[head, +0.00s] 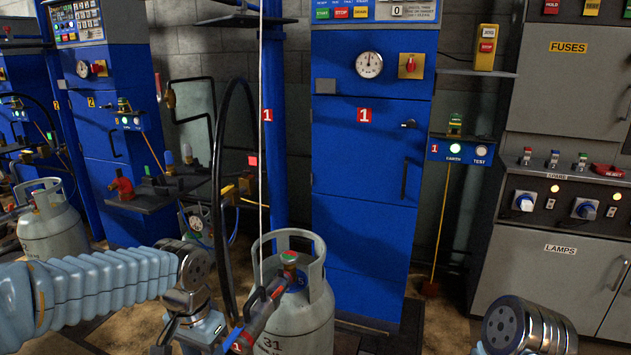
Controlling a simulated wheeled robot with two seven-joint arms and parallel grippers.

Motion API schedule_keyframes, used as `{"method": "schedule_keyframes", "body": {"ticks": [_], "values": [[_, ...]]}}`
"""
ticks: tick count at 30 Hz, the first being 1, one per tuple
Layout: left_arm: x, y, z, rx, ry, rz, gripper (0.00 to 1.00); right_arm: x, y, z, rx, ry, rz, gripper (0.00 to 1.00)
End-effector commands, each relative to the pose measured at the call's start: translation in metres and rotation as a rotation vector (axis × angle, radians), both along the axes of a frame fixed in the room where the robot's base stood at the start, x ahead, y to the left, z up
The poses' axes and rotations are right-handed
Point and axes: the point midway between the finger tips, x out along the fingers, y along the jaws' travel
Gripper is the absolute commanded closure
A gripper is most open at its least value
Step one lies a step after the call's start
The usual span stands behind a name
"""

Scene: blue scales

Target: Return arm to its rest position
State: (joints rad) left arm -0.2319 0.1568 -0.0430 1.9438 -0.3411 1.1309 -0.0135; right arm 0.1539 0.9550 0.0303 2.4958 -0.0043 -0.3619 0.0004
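My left arm (95,287) in its light blue ribbed sleeve comes in from the left edge. It ends at a round metal joint with my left gripper (188,338) below it, near the bottom edge. The fingers are small, dark and partly cut off, so I cannot tell whether they are open or shut. The gripper is left of a grey gas cylinder (300,325). Of my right arm only a metal joint (525,328) shows at the bottom right. My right gripper is out of the picture.
A red and black connector (262,312) with a "1" tag sits at the cylinder's valve. A blue cabinet (362,200) stands behind, a grey fuse and lamp cabinet (566,260) at right. Another cylinder (50,225) stands at left. A black hose (219,190) hangs behind my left gripper.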

Motion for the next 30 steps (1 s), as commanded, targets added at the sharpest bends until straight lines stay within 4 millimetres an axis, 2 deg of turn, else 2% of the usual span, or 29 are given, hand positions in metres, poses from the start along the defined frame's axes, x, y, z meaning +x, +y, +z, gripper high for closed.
{"method": "schedule_keyframes", "body": {"ticks": [5, 8, 11, 15, 17, 19, 21, 24, 27, 30], "values": [[0.005, -0.012, -0.033, -0.037, 0.008, 0.006, 0.55, -0.001, 0.0, 0.0, 0.0, 0.001, 0.0, 0.57], [0.006, -0.021, -0.059, -0.065, 0.015, 0.014, 0.55, -0.001, 0.0, 0.0, 0.0, 0.001, 0.0, 0.57], [0.007, -0.032, -0.094, -0.104, 0.021, 0.031, 0.55, -0.001, 0.0, 0.0, 0.0, 0.001, 0.0, 0.57], [-0.002, -0.05, -0.154, -0.175, 0.037, 0.08, 0.55, -0.001, 0.0, 0.0, 0.0, 0.001, 0.0, 0.57], [-0.011, -0.058, -0.187, -0.21, 0.047, 0.115, 0.55, -0.001, 0.0, 0.0, 0.0, 0.001, 0.0, 0.57], [-0.029, -0.07, -0.23, -0.258, 0.059, 0.176, 0.55, -0.001, 0.0, 0.0, 0.0, 0.001, 0.0, 0.57], [-0.054, -0.079, -0.273, -0.3, 0.069, 0.259, 0.55, -0.001, 0.0, 0.0, 0.0, 0.001, 0.0, 0.57], [-0.089, -0.088, -0.316, -0.334, 0.067, 0.375, 0.55, -0.001, 0.0, 0.001, 0.0, 0.001, 0.0, 0.57], [-0.113, -0.091, -0.337, -0.343, 0.059, 0.452, 0.55, -0.001, 0.0, 0.001, 0.0, 0.001, 0.0, 0.57], [-0.125, -0.092, -0.346, -0.343, 0.051, 0.493, 0.55, -0.001, 0.0, 0.001, 0.0, 0.001, 0.0, 0.57]]}}
